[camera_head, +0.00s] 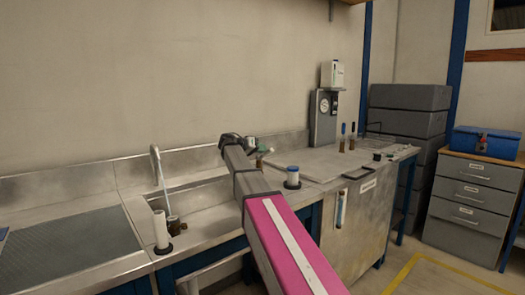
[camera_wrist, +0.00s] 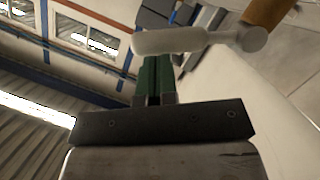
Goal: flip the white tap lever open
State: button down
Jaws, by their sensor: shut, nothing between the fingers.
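The white tap lever (camera_wrist: 190,40) shows in the wrist view as a pale, rounded bar lying across the picture. Its right end joins a round hub beside a brass-coloured tap body (camera_wrist: 268,12). My gripper (camera_wrist: 153,58) has its two green fingers pressed together and empty. Their tips end at the lever's lower edge in the picture; I cannot tell whether they touch it. In the head view my gripper (camera_head: 263,151) is small beyond the end of my arm, over the back of the bench. I cannot make out the lever there.
A sink (camera_head: 205,207) with a tall curved spout (camera_head: 155,165) lies left of my arm. A white cylinder (camera_head: 161,230) stands on its front edge. A grey gauge box (camera_head: 324,115) stands against the wall.

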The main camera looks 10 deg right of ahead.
jog(key=v, duration=1)
jog(key=shift+f, duration=0.1)
